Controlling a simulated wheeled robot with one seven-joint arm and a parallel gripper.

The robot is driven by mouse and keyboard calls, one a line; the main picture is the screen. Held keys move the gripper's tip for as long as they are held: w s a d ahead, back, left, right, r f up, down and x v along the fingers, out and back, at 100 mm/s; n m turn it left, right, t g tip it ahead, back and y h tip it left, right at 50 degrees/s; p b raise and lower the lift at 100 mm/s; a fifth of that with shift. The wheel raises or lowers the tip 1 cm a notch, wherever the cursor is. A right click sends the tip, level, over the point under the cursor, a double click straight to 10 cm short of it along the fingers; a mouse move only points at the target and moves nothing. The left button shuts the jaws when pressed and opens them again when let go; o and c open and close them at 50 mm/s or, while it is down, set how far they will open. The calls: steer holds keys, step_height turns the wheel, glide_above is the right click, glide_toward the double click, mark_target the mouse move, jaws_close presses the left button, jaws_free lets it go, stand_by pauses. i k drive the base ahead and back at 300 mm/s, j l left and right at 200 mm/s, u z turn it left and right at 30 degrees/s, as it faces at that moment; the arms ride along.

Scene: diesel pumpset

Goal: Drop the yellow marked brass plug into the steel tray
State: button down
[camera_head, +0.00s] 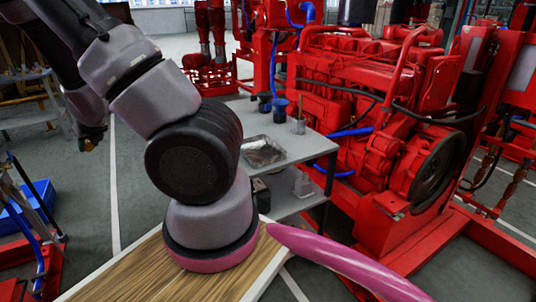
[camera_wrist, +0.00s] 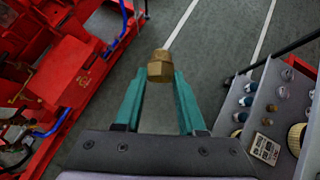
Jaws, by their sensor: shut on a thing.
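The brass plug (camera_wrist: 160,67) is a hexagonal golden-brown piece between the teal fingertips of my gripper (camera_wrist: 160,78) in the wrist view. My gripper is shut on it and holds it up, with the grey floor far below. I cannot make out a yellow mark on it. In the head view my gripper (camera_head: 92,136) hangs at the upper left, with a small brass-coloured bit at its lower end. The steel tray (camera_head: 263,151) is a shallow shiny tray on the grey table, well to the right of my gripper. It is not visible in the wrist view.
A metal cup-like part (camera_head: 298,126) stands on the grey table (camera_head: 300,150) near the tray. A red engine (camera_head: 380,110) stands right behind the table. In the wrist view, a grey surface (camera_wrist: 262,112) with several small parts lies at right, and red machinery (camera_wrist: 70,70) at left.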

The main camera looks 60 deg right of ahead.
mark_target(266, 154)
steer(key=j+z, duration=0.1)
steer(key=z, duration=0.35)
steer(key=j+z, duration=0.1)
steer(key=z, duration=0.4)
steer(key=j+z, duration=0.1)
steer(key=z, duration=0.8)
steer(key=i+j+z, duration=0.15)
steer(key=j, duration=0.65)
steer(key=j+z, duration=0.15)
steer(key=j, duration=0.6)
steer(key=z, duration=1.55)
